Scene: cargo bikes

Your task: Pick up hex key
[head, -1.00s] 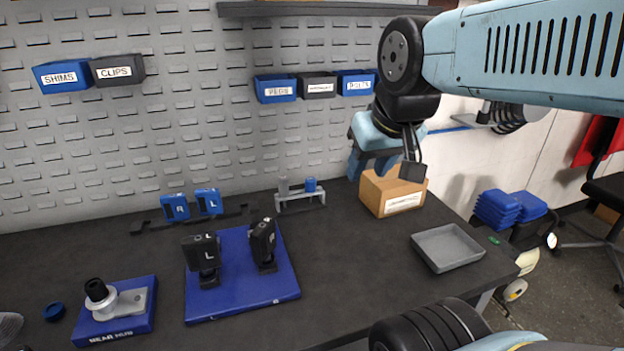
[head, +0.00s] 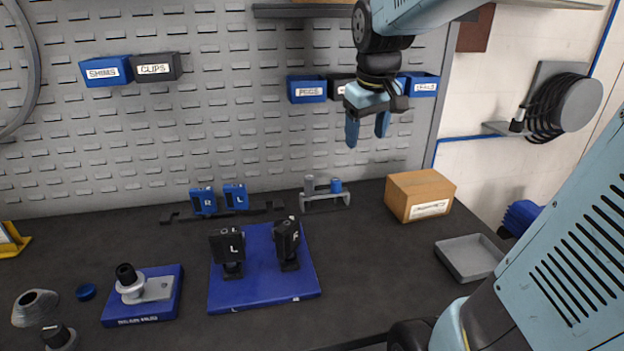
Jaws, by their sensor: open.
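I cannot make out a hex key in the head view. My gripper (head: 368,130) hangs in the air, fingers pointing down, in front of the grey slotted wall panel and just below the labelled wall bins. Its two blue fingers are apart with nothing between them. Below it, clear of it, a small grey rack (head: 325,199) stands at the back of the dark workbench (head: 370,275), holding a grey piece and a blue piece.
A cardboard box (head: 419,195) and an empty grey tray (head: 470,258) are at the right. A blue board (head: 265,290) bears two black blocks. A blue hub stand (head: 143,312) is at the left. Blue R and L blocks (head: 220,199) stand at the back. The bench centre-right is clear.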

